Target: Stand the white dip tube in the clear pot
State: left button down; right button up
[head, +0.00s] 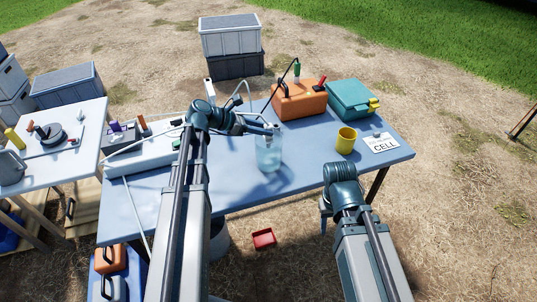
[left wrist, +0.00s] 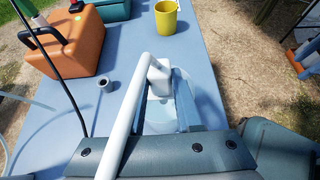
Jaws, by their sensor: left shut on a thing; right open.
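The clear pot (head: 268,155) stands on the blue-grey table, near its front edge, left of the yellow cup. My left gripper (head: 262,127) is above the pot's mouth and shut on the white dip tube (head: 275,127). In the left wrist view the tube (left wrist: 128,110) runs up to a bent end (left wrist: 158,72) by the fingers. The pot (left wrist: 160,115) shows behind the fingers there. I cannot tell how far the tube reaches into the pot. My right gripper (head: 325,208) is open and empty, off the table's front edge.
An orange case (head: 300,101) and a teal case (head: 350,99) stand at the back. The yellow cup (head: 346,140) and a CELL card (head: 382,143) are at the right. A red tray (head: 263,238) lies on the ground.

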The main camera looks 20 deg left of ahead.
pick_arm(q)
jog(key=shift+f+b, duration=0.75)
jog(key=shift+f, duration=0.05)
jog(key=c, duration=0.5)
grip_release()
jog(key=p+v, duration=0.7)
jog(key=v, duration=0.6)
jog(key=shift+s+a+r, duration=0.15)
jog(key=shift+a+r, duration=0.1)
